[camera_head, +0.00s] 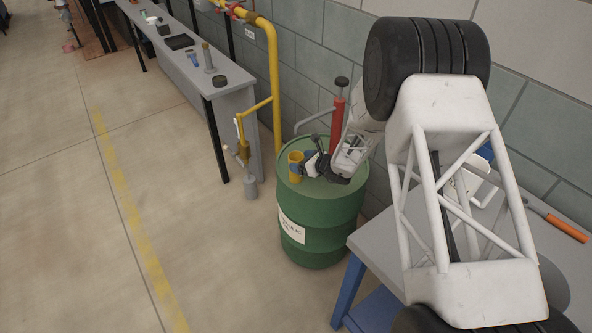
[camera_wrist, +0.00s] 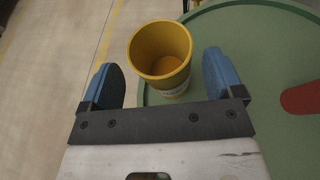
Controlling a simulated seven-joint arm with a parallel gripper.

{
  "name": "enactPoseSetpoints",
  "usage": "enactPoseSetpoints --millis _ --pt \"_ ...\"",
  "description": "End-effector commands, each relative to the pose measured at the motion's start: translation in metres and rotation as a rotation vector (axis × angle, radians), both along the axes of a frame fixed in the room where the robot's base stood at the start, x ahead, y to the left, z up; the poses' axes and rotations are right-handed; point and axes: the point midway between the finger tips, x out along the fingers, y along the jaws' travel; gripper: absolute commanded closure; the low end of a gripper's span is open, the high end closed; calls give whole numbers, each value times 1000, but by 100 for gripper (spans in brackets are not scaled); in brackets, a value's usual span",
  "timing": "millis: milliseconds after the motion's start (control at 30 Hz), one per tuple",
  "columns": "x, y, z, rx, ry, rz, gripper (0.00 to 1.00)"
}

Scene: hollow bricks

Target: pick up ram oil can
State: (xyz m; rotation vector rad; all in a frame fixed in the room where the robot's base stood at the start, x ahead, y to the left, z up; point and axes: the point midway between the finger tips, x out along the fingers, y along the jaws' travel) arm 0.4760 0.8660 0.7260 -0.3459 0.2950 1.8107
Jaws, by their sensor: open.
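A yellow open-topped can (camera_head: 294,170) stands upright on the green drum (camera_head: 322,212), near the drum's left edge. I take it for the ram oil can; its label is too small to read. In the wrist view the can (camera_wrist: 172,82) shows its round mouth and orange-yellow inside. My gripper (camera_wrist: 162,66) is open, with one blue finger on each side of the can and a visible gap on both sides. In the head view my gripper (camera_head: 304,163) is right beside the can and partly hides it.
A red cylinder with a black top (camera_head: 337,125) stands on the drum behind my gripper. A yellow pipe (camera_head: 275,90) runs down the wall behind. A grey bench (camera_head: 215,75) is at left, and a grey table (camera_head: 380,250) at right.

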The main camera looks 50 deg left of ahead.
Motion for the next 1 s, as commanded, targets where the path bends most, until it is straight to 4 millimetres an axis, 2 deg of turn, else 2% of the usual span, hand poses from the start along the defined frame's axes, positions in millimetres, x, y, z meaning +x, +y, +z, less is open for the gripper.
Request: enactPoseSetpoints --millis 367,1000 --pt "-6 29 -11 1 0 0 13" --pt "-7 30 -12 1 0 0 13"
